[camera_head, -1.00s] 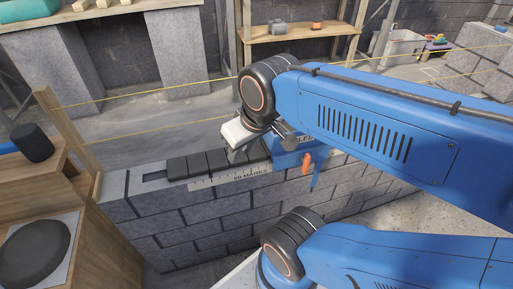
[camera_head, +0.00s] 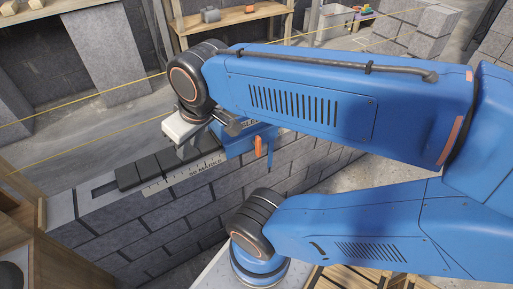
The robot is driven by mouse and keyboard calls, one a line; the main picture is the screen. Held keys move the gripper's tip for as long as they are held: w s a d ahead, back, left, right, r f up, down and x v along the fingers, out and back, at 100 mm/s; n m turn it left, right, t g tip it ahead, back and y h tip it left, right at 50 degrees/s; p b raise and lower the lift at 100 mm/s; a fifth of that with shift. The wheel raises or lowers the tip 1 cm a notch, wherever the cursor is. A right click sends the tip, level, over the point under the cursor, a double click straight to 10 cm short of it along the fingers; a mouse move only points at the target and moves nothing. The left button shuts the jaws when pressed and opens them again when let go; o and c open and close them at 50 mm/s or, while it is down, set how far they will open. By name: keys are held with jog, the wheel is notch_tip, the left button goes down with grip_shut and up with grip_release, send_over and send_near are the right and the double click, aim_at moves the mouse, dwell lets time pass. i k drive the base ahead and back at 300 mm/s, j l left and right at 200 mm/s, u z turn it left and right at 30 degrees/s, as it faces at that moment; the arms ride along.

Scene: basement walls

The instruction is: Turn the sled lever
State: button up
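The blue sled (camera_head: 243,141) sits on top of the low grey block wall, partly hidden behind my arm. Its orange lever (camera_head: 258,147) hangs roughly upright on the sled's near side. My gripper (camera_head: 188,150) is at the end of my blue arm, to the left of the lever and above the dark blocks on the wall top. It appears apart from the lever.
Dark flat blocks (camera_head: 148,168) lie in a row on the wall top (camera_head: 92,212), beside a marked scale strip (camera_head: 183,175). Yellow strings (camera_head: 78,103) stretch across behind. Wooden furniture (camera_head: 55,250) stands at lower left. A wooden shelf (camera_head: 235,17) stands at the back.

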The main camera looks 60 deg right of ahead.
aim_at(256, 143)
jog(key=k+j+z, duration=0.1)
jog(key=k+j, duration=0.15)
jog(key=j, duration=0.2)
jog(key=k+j+z, duration=0.1)
jog(key=k+j, duration=0.15)
jog(key=j, duration=0.15)
jog(key=k+j+z, duration=0.1)
jog(key=k+j, duration=0.2)
